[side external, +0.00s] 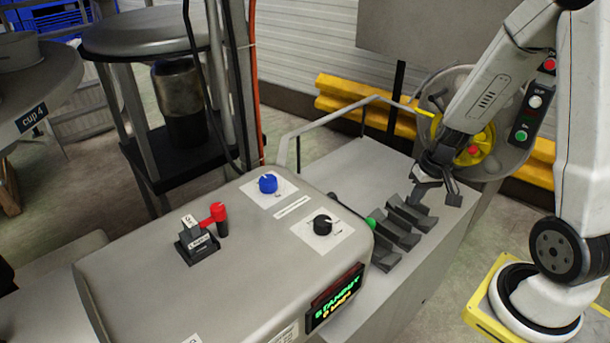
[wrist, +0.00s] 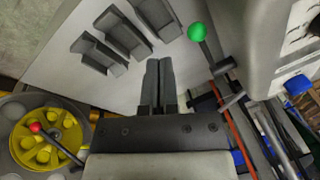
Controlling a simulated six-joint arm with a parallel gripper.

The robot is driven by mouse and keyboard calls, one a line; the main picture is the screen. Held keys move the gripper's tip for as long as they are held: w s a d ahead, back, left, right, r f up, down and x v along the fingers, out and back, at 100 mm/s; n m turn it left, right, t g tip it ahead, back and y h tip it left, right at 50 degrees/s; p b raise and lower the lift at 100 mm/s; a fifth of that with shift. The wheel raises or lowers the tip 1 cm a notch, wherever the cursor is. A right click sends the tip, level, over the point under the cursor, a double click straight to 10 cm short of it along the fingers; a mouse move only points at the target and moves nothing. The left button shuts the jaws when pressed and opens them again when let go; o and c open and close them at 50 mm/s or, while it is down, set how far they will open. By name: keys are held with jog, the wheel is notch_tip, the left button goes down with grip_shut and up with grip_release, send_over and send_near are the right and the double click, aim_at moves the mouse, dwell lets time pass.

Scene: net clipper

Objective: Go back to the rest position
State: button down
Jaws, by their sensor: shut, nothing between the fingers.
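My gripper (side external: 438,182) hangs above the far right end of the grey machine, just beyond the dark angled holders (side external: 402,236). In the wrist view my gripper's two dark fingers (wrist: 158,72) lie side by side, shut, with nothing between them. The holders (wrist: 126,36) show ahead of the fingers, in the upper part of that view. A lever with a green ball (side external: 370,222) sits beside the holders; the ball (wrist: 196,32) is right of the fingers in the wrist view.
The machine's panel (side external: 130,275) carries a red-handled switch (side external: 218,212), a blue knob (side external: 268,183), a black knob (side external: 322,224) and a lit display (side external: 335,298). A yellow wheel (side external: 484,142) stands behind my gripper. A bent rail (side external: 330,121) runs along the machine's back.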

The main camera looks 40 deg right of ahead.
jog(key=a+r+n, duration=0.2)
jog(key=a, duration=0.5)
jog(key=a+r+n+h, duration=0.1)
jog(key=a+r+n, duration=0.2)
jog(key=a, duration=0.3)
jog(key=shift+s+a+r+t, duration=0.3)
jog(key=shift+s+a, duration=0.05)
jog(key=shift+s, duration=0.05)
